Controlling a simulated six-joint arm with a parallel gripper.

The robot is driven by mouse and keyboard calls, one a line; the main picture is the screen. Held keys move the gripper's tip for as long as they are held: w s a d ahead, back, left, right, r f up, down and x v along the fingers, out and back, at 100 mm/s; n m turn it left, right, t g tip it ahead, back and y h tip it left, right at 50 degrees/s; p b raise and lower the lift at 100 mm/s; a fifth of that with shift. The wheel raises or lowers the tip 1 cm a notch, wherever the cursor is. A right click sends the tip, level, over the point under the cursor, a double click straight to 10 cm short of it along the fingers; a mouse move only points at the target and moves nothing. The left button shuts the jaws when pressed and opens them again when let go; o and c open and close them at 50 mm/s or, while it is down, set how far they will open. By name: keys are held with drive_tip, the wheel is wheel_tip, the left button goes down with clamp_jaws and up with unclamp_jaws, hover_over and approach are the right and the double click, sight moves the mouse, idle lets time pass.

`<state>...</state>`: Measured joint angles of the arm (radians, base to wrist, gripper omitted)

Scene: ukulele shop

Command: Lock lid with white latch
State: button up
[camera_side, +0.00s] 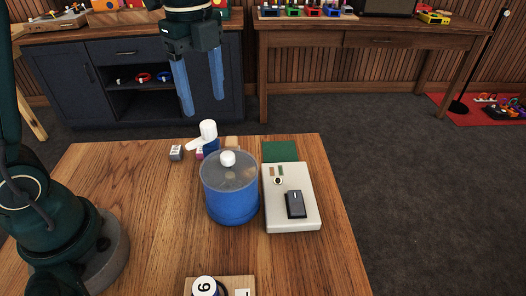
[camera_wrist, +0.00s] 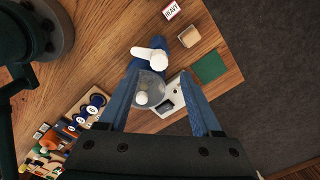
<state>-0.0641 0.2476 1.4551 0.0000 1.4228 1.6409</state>
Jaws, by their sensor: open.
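A blue round container (camera_side: 231,201) stands on the wooden table, with a clear grey lid (camera_side: 229,172) and a white knob (camera_side: 228,158) on top. Behind it is a white latch (camera_side: 207,133) with a rounded knob and a flat arm, by a blue post (camera_side: 211,147). In the wrist view the white latch (camera_wrist: 152,56) lies just above the lid (camera_wrist: 150,86). I cannot tell whether the latch's arm reaches over the lid. My gripper (camera_side: 203,106) is open and empty, with blue fingers pointing down, high above the table's far side. The wrist view also shows its spread fingers (camera_wrist: 158,100).
Right of the container is a pale box (camera_side: 281,211) with a black switch (camera_side: 296,204). A green square (camera_side: 279,151) lies behind it. A wooden board with a numbered disc (camera_side: 205,286) lies at the front.

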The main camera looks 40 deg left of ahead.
sight(208, 123)
drive_tip(key=shift+f, duration=2.8)
clamp_jaws()
